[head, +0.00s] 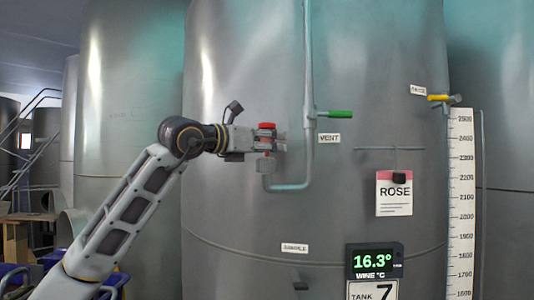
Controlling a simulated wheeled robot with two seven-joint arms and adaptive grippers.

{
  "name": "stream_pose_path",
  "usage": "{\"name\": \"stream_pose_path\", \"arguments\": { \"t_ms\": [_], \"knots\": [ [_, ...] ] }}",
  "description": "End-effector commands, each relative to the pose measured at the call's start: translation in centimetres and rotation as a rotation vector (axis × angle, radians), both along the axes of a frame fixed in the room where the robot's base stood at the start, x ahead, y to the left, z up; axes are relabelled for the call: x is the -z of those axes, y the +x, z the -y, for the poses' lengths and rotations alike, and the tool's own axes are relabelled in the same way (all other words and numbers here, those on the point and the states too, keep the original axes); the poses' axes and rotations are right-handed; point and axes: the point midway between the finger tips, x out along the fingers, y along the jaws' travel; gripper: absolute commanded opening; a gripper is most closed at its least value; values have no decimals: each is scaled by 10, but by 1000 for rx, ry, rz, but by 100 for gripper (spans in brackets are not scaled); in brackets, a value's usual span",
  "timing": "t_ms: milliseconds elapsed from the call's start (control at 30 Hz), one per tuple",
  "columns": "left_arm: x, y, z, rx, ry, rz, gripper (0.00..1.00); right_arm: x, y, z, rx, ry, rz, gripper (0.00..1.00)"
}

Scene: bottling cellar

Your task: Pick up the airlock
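The airlock (265,164) seems to be the small piece with a grey body at the upturned left end of the vent pipe (290,187). A red part (267,126) shows just above it, at my gripper. My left gripper (279,141) reaches in from the left, level, with its fingers at the airlock's upper part. The fingers hide much of it. I cannot tell whether they are closed on it or only around it. The airlock appears upright on the pipe end. My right gripper is not in view.
The big steel tank (230,215) stands close behind. A green-handled valve (340,114) is on the vent pipe, above the VENT label (329,138). A ROSE card (394,195), a temperature display (374,261) and a level scale (460,200) are at the right.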

Motion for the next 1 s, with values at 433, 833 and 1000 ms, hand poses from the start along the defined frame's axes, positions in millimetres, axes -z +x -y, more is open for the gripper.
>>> {"name": "stream_pose_path", "arguments": {
  "t_ms": [433,833,1000],
  "knots": [
    [0,0,0,0,0,0,45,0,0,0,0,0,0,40],
    [0,0,0,0,-1,1,11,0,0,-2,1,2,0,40],
    [-1,0,0,0,-1,1,11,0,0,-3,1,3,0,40]
  ]
}}
